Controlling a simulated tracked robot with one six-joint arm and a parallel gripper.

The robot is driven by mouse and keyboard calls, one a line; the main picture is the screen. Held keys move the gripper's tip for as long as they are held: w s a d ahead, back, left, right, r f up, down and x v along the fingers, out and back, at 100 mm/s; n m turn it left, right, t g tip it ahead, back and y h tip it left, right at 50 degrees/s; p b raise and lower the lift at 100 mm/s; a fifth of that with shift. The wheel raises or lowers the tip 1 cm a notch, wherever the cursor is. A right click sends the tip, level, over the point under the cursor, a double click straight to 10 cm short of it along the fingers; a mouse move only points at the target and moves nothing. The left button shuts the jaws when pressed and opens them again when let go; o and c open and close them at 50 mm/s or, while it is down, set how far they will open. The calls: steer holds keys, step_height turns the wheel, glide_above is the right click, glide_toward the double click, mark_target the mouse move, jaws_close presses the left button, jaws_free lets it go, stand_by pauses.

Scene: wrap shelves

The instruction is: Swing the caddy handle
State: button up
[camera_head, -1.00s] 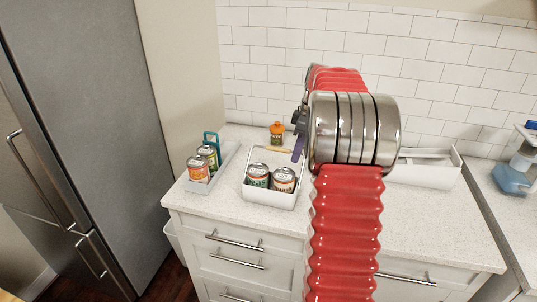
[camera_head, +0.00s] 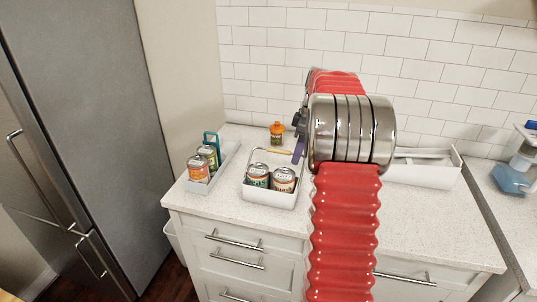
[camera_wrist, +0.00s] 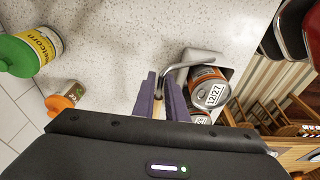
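The white caddy (camera_head: 268,198) stands on the counter and holds two cans (camera_head: 284,180). Its thin wire handle (camera_head: 251,160) is raised above the caddy, with a wooden grip bar (camera_head: 280,152) across the top. My gripper (camera_head: 299,150) has purple fingers at the right end of that bar. In the wrist view, the fingers of my gripper (camera_wrist: 161,97) stand on either side of the handle (camera_wrist: 160,84) and look closed around it. One can (camera_wrist: 209,88) shows beside them.
A grey tray (camera_head: 224,165) with cans and a teal-handled item stands to the left. An orange-capped jar (camera_head: 277,134) stands behind the caddy, near the tiled wall. A white bin (camera_head: 425,174) stands to the right. Clear counter lies in front of the caddy.

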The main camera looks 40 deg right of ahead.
steer(key=shift+o, duration=0.6)
steer(key=shift+r, duration=0.15)
steer(key=shift+r, duration=3.35)
